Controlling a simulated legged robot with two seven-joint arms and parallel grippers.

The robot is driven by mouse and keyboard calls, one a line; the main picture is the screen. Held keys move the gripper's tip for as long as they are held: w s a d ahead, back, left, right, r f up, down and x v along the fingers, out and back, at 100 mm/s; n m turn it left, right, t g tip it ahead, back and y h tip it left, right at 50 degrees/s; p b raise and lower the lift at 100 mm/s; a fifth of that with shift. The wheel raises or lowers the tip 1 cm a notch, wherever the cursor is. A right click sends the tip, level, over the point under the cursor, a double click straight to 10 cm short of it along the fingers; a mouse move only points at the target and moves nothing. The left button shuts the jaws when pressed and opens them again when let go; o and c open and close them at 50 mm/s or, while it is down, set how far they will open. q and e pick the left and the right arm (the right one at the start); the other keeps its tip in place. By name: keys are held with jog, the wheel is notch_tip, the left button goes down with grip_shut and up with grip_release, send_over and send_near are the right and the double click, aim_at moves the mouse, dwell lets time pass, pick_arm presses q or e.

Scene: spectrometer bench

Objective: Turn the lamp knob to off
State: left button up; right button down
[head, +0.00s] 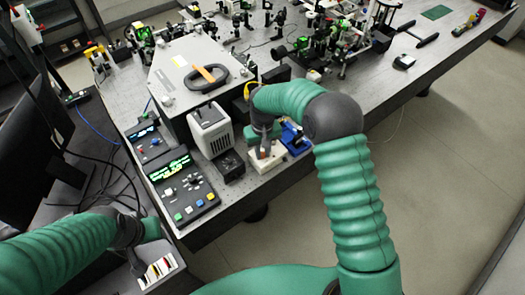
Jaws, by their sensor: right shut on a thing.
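My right gripper (263,151) points down onto a small white box (271,164) near the front edge of the bench. It is shut on a small part on top of the box, taken to be the lamp knob; the fingers hide most of it, so its setting cannot be read. A bit of red-orange shows by the fingertips. My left gripper (150,230) is at the lower left, away from the white box; its fingers are too hidden to tell open from shut.
A blue device (295,138) stands just right of the white box. A pale vented housing (211,130) and a control panel with coloured buttons (183,187) stand to the left. A white slotted holder (159,271) lies below my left gripper. Optics crowd the back.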

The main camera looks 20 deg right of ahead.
aim_at(262, 153)
jog(key=shift+w+r+n, duration=0.25)
jog(key=shift+w+n, duration=0.05)
jog(key=c, duration=1.5)
grip_release()
jog(key=shift+o, duration=1)
jog(key=shift+f, duration=0.25)
jog(key=shift+r, duration=0.2)
notch_tip(262, 153, up, 16)
jog(key=b, duration=0.2)
jog(key=shift+r, duration=0.2)
